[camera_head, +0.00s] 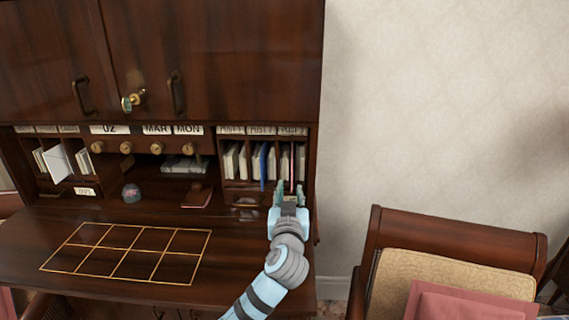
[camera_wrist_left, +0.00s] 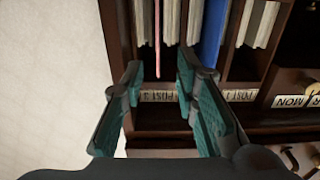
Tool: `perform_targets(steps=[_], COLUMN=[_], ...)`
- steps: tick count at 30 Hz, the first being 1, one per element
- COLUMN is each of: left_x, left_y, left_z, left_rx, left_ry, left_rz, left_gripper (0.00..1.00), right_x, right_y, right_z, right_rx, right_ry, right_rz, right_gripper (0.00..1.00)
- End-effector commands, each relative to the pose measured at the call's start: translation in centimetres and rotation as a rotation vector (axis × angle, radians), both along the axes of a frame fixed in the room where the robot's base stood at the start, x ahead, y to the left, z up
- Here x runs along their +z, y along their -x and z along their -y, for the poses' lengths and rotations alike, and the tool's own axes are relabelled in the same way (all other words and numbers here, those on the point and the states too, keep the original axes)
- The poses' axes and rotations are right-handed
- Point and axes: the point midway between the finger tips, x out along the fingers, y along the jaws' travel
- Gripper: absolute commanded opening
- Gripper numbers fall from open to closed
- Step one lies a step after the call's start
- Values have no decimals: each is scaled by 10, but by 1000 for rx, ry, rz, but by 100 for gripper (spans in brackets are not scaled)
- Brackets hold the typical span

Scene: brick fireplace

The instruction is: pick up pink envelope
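The pink envelope (camera_wrist_left: 157,40) stands on edge, thin, between pale envelopes in a slot of the desk's right-hand pigeonholes. In the head view only a narrow pinkish strip (camera_head: 292,168) shows there, just above my gripper. My left gripper (camera_head: 290,187) is in front of that slot with its fingers apart. In the left wrist view the open fingers (camera_wrist_left: 160,72) point at the slot, one to either side of the pink edge's line. My right gripper is not in view.
A blue envelope (camera_head: 263,165) stands in the neighbouring slot. Pale envelopes (camera_head: 232,160) fill the others. Wooden dividers and side walls bound the slots closely. The desk's writing surface (camera_head: 60,230) is clear. A chair (camera_head: 455,240) with a pink cushion (camera_head: 465,302) stands at the right.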

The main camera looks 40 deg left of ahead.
Motion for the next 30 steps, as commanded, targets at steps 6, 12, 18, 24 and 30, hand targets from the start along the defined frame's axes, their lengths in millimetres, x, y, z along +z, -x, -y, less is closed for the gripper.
perform_targets(steps=[6, 12, 18, 24, 30], left_x=[2, 2, 4, 2, 2], left_y=[-43, -62, -91, -97, -97], left_z=[-37, -53, -77, -81, -81], left_rx=[1, 0, 0, -3, -3], left_ry=[1, 1, 3, 2, 2], left_rz=[-2, -3, -3, -2, -2], left_gripper=[28, 28, 28, 28, 5], right_x=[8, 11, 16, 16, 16], right_y=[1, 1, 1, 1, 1], right_z=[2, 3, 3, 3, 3], right_rx=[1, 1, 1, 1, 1], right_ry=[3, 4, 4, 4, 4], right_rz=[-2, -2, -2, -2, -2], right_gripper=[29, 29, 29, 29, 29])
